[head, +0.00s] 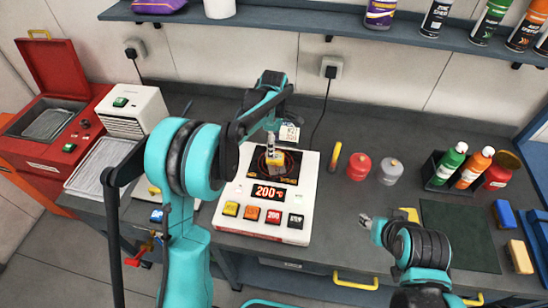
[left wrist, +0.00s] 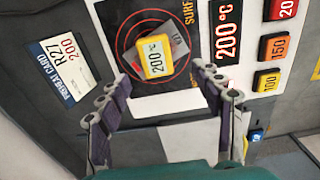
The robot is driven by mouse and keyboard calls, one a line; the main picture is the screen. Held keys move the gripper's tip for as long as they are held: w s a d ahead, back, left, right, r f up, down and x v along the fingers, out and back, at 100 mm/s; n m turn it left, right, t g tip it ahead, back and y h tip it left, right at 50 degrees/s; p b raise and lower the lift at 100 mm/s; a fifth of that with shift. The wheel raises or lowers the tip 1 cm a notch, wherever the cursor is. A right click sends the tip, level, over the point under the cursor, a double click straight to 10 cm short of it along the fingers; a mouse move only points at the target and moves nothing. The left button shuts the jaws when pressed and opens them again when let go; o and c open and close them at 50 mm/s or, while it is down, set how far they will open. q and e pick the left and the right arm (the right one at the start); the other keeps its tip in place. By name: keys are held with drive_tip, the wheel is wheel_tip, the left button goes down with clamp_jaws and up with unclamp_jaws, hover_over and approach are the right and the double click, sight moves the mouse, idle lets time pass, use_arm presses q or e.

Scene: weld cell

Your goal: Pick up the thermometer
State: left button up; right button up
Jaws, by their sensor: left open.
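A yellow square piece marked 200 °C (left wrist: 156,57) lies on a grey metal plate on the hot plate's ringed black surface. It also shows in the head view (head: 275,161). I cannot tell for sure whether this piece is the thermometer. The white hot plate unit (head: 262,225) has a red 200 °C display and several coloured buttons. My left gripper (head: 270,143) is above the hot plate. In the left wrist view its fingers (left wrist: 162,82) are spread and empty, with the yellow piece just beyond their tips. My right gripper (head: 367,222) is over the bench front, its jaw state unclear.
A preheat card (left wrist: 62,72) stands beside the hot plate. A yellow marker (head: 334,157), a red canister (head: 359,167) and a grey canister (head: 390,171) stand to its right. A black caddy (head: 436,175) holds bottles. A white box (head: 132,111) is at left.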

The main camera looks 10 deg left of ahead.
use_arm(q)
drive_tip(key=f, duration=0.2)
drive_tip(key=f+b, duration=0.1)
drive_tip(key=f, duration=0.3)
drive_tip(key=shift+w+d+f, duration=0.2)
drive_tip(key=shift+w+f, duration=0.1)
drive_tip(key=shift+f, duration=0.1)
drive_tip(key=shift+r, duration=0.1)
drive_tip(key=shift+c, duration=0.4)
drive_tip(key=c, duration=1.3)
drive_tip(key=shift+c, duration=0.3)
